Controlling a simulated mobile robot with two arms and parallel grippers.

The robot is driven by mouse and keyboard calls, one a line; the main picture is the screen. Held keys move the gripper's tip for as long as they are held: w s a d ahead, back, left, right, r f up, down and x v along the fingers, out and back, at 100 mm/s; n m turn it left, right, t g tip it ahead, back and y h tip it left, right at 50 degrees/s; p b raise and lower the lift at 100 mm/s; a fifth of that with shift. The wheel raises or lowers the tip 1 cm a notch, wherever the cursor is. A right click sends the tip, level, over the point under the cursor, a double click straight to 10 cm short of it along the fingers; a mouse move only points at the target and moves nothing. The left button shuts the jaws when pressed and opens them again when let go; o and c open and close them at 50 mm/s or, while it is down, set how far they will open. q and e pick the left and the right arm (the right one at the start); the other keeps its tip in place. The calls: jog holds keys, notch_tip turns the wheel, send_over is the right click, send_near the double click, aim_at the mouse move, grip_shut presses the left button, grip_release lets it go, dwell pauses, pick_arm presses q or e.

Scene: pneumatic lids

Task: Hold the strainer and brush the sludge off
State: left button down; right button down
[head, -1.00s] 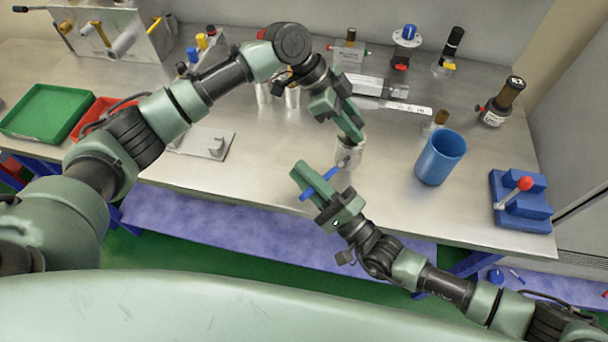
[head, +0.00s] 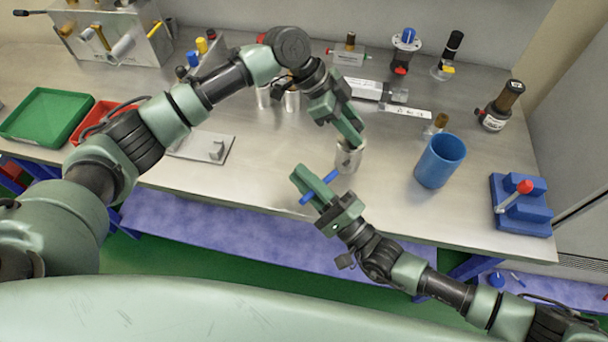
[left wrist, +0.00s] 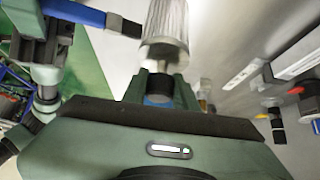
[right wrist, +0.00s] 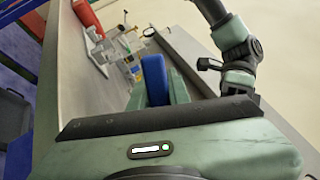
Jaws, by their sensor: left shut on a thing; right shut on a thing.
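My left gripper (head: 350,130) is shut on the strainer (head: 351,157), a pale grey ribbed cylinder held above the bench's front part. The strainer (left wrist: 167,20) also shows in the left wrist view, beyond the fingers and a dark collar. My right gripper (head: 318,190) is shut on the brush by its blue handle (head: 308,197), low and left of the strainer. In the left wrist view the brush's dark end (left wrist: 125,25) reaches the strainer's side; I cannot tell if it touches. The handle (right wrist: 154,78) fills the right wrist view's fingers. Sludge is too small to make out.
A blue cup (head: 440,162) and a blue fixture with a red knob (head: 521,203) stand to the right. Green (head: 48,115) and red (head: 95,120) trays lie at left. A flat plate (head: 203,145) lies left of centre. Bottles and fittings line the back.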

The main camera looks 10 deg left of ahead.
jog(key=shift+f, duration=0.2)
jog(key=shift+f, duration=0.4)
jog(key=shift+f, duration=0.1)
jog(key=shift+f, duration=0.3)
jog(key=shift+s+d+f, duration=0.1)
jog(key=shift+s+f, duration=0.2)
jog(key=shift+f, duration=0.25)
jog(key=shift+s+d+f, duration=0.1)
jog(key=shift+s+f, duration=0.15)
jog(key=shift+f, duration=0.25)
jog(key=shift+w+a+r, duration=0.1)
jog(key=shift+w+r, duration=0.1)
jog(key=shift+r, duration=0.3)
jog(key=shift+w+d+r, duration=0.1)
jog(key=shift+w+r, duration=0.05)
jog(key=shift+r, duration=0.65)
jog(key=shift+w+d+r, duration=0.1)
jog(key=shift+w+r, duration=0.05)
jog(key=shift+r, duration=0.65)
